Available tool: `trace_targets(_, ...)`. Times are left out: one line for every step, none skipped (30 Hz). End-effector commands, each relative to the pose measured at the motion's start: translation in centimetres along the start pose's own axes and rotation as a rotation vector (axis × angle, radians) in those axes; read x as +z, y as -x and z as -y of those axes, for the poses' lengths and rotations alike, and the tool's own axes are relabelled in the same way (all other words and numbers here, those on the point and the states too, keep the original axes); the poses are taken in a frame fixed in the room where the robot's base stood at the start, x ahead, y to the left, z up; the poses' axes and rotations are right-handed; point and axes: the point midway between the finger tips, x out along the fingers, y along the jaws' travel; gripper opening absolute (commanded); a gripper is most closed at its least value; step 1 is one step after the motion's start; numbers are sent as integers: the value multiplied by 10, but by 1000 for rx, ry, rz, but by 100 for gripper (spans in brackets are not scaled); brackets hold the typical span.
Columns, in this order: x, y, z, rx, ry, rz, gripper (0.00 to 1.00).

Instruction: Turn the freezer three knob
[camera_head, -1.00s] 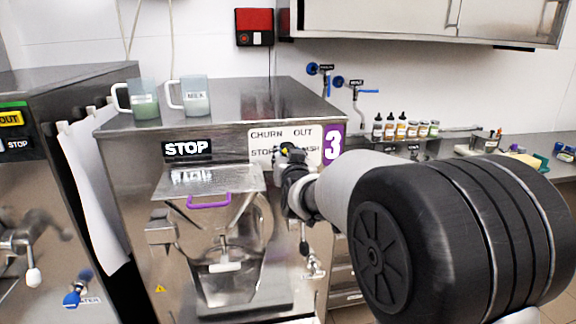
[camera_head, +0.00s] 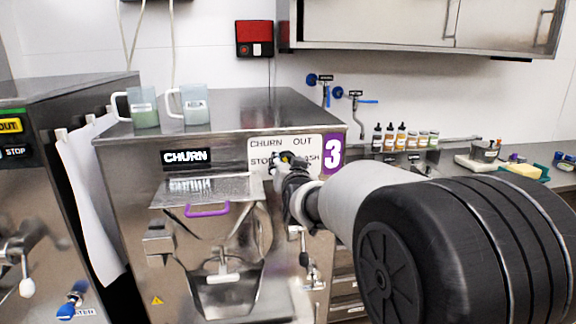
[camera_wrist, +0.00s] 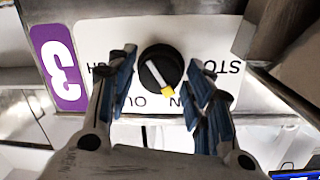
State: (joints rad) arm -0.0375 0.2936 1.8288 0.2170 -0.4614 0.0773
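The freezer three knob (camera_wrist: 153,68) is a round black dial with a white, yellow-tipped pointer, upside down in the wrist view. The pointer tip lies by the partly hidden "CHURN" lettering. My gripper (camera_wrist: 162,88) is open, its blue-padded fingers on either side of the knob with visible gaps. In the head view, my gripper (camera_head: 281,160) is at the white label panel (camera_head: 266,145) and hides most of the knob. Freezer three's display (camera_head: 186,157) reads "CHURN". The purple "3" sign (camera_head: 333,153) is right of the panel.
Below the display is a clear lid with a purple handle (camera_head: 207,209). Two mugs (camera_head: 188,105) stand on the freezer top. Another freezer (camera_head: 40,190) is at the left. Several small bottles (camera_head: 401,136) stand behind my arm at the right.

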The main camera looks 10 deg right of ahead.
Motion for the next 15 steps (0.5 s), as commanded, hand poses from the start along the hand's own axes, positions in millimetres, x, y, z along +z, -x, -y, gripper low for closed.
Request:
trace_targets(0,0,0,0,0,1,53)
trace_targets(0,0,0,0,0,1,55)
trace_targets(1,0,0,0,0,1,57)
trace_targets(1,0,0,0,0,1,57)
trace_targets(1,0,0,0,0,1,57)
trace_targets(1,0,0,0,0,2,57)
trace_targets(1,0,0,0,0,2,57)
trace_targets(1,0,0,0,0,2,57)
trace_targets(1,0,0,0,0,2,57)
trace_targets(1,0,0,0,0,2,57)
trace_targets(1,0,0,0,0,2,57)
trace_targets(1,1,0,0,0,2,57)
trace_targets(1,2,0,0,0,2,57)
trace_targets(1,4,0,0,0,2,57)
trace_targets(1,7,0,0,0,2,57)
